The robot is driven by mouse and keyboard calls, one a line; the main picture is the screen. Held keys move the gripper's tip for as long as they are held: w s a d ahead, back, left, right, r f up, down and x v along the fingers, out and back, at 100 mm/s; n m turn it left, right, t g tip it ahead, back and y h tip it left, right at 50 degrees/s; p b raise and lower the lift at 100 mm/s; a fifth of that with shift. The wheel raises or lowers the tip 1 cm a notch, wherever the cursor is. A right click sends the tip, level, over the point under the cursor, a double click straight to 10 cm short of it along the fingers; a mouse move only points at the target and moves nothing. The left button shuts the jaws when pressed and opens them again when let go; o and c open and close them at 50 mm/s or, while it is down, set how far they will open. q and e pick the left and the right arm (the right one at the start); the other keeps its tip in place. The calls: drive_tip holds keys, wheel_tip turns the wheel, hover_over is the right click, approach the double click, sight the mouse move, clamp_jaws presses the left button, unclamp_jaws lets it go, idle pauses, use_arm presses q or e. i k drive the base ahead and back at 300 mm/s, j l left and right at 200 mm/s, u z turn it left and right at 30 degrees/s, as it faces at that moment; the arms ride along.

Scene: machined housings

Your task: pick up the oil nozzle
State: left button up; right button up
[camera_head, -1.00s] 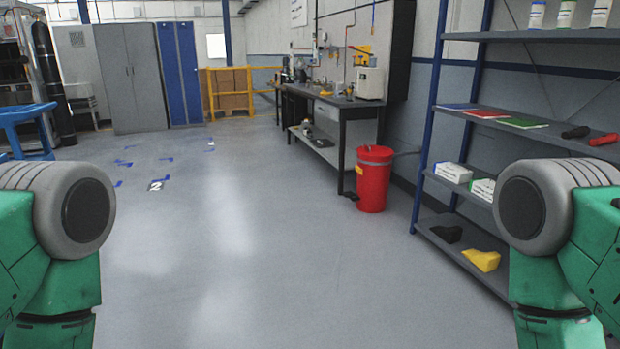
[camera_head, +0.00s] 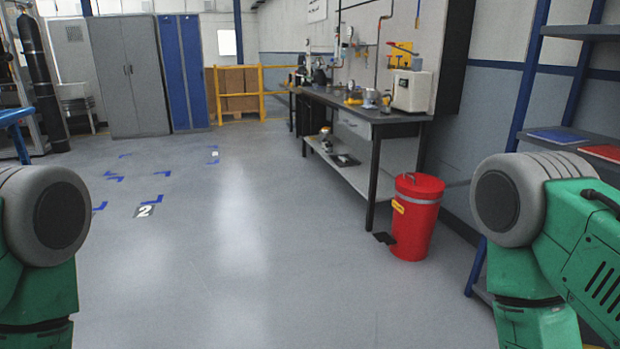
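I cannot make out an oil nozzle for certain. The dark workbench (camera_head: 375,112) along the right wall carries several small items that are too small to tell apart, among them a small yellow and metal item (camera_head: 369,97). A cream-coloured machine (camera_head: 412,91) stands at the bench's near end. My two green arms with grey joints show at the left and right edges. Neither gripper is in view.
A red pedal bin (camera_head: 416,220) stands on the floor before the bench's near end. Blue-framed shelving (camera_head: 507,150) is at the right. Cabinets (camera_head: 128,75) and a yellow railing (camera_head: 262,92) stand at the back. The middle floor (camera_head: 240,240) is clear.

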sight(385, 107)
drive_tip(key=i, duration=0.7)
drive_tip(key=i+j+z, duration=0.1)
drive_tip(key=i, duration=0.55)
drive_tip(key=i+j, duration=0.1)
drive_tip(key=i, duration=0.55)
drive_tip(key=i+l+z, duration=0.05)
